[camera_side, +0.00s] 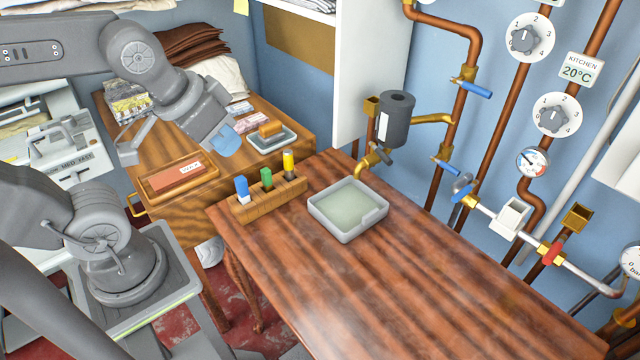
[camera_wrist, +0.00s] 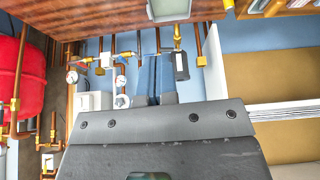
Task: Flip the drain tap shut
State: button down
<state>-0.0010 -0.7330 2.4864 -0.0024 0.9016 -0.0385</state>
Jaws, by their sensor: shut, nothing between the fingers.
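The drain tap (camera_side: 368,162) is a small brass tap under a dark grey cylinder (camera_side: 396,118) with a white label, at the back edge of the wooden table. A small dark lever seems to sit at its right side; its exact angle is too small to tell. In the wrist view, which looks upside down, the brass tap (camera_wrist: 177,34) shows beside the cylinder (camera_wrist: 180,66). My gripper (camera_side: 228,143), with blue fingertips, is shut and empty, left of the tap and well apart from it. Its blue fingers also show in the wrist view (camera_wrist: 155,76).
A pale shallow tray (camera_side: 347,228) stands below the tap. Pipes with blue-handled valves (camera_side: 472,88) run along the wall. A white cabinet (camera_side: 368,75) hangs behind. The table's right part (camera_side: 430,290) is clear.

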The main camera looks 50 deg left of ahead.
jog(key=w+n+h, duration=0.2)
jog(key=w+n, duration=0.6)
jog(key=w, duration=0.7)
jog(key=n+t, duration=0.1)
jog(key=n, duration=0.6)
send_near(382, 154)
jog(key=x, duration=0.7)
jog(key=shift+f, duration=0.15)
jog(key=shift+w+f, duration=0.1)
jog(key=shift+d, duration=0.1)
